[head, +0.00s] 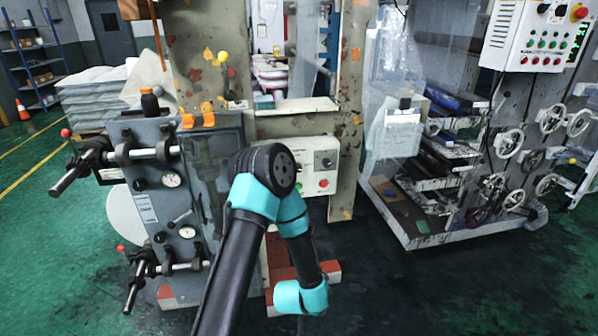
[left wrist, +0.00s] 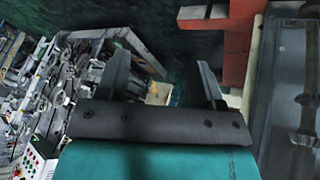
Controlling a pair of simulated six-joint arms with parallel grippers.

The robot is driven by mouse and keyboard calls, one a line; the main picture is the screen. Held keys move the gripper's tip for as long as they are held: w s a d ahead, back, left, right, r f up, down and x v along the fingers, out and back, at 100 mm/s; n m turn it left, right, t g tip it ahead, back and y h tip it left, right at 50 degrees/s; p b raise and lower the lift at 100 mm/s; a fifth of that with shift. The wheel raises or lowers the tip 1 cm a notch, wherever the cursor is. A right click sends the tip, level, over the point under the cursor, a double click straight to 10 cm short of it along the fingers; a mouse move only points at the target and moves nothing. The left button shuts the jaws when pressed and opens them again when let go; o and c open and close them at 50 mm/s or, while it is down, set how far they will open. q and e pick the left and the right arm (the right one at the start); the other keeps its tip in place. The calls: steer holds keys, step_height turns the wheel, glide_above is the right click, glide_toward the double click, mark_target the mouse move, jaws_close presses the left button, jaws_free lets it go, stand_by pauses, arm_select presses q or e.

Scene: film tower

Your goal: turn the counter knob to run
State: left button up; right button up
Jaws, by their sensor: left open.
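A white control panel (head: 306,150) is set in the worn cream machine frame at the centre of the head view. It bears a dark round knob (head: 327,162), probably the counter knob, and a red button (head: 323,183) below it. Its lettering is too small to read, so the knob's setting cannot be told. My arm crosses in front of the panel's left part. My left gripper (left wrist: 162,60) is open and empty in the left wrist view, its two dark fingers apart. Its fingers are hidden in the head view. The knob is not seen between them. My right gripper is out of view.
A grey roller unit (head: 150,215) with protruding shafts stands left of my arm. A rack with handwheels (head: 511,137) and a hanging control box (head: 535,38) stand at the right. Red blocks (left wrist: 237,45) are close to the fingers. Green floor (head: 375,290) is clear lower right.

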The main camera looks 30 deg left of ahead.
arm_select(q)
steer(key=w+a+r+t+y, duration=0.4)
steer(key=w+r, duration=0.4)
steer(key=w, duration=0.4)
steer(key=w+a+r+n+t+y, duration=0.1)
steer(key=w+a+r+n+y, duration=0.1)
steer(key=r, duration=0.7)
steer(key=w+a+r+n+t+y, duration=0.1)
steer(key=w+a+r+n+y, duration=0.2)
steer(key=r+y, duration=0.6)
steer(key=w+a+r, duration=0.1)
steer(key=w+a, duration=0.1)
steer(key=w, duration=0.1)
steer(key=shift+a, duration=0.3)
steer(key=shift+w+r, duration=0.1)
steer(key=shift+w, duration=0.05)
steer(key=x, duration=1.7)
steer(key=shift+w, duration=0.25)
steer(key=shift+c, duration=0.2)
steer(key=c, duration=0.9)
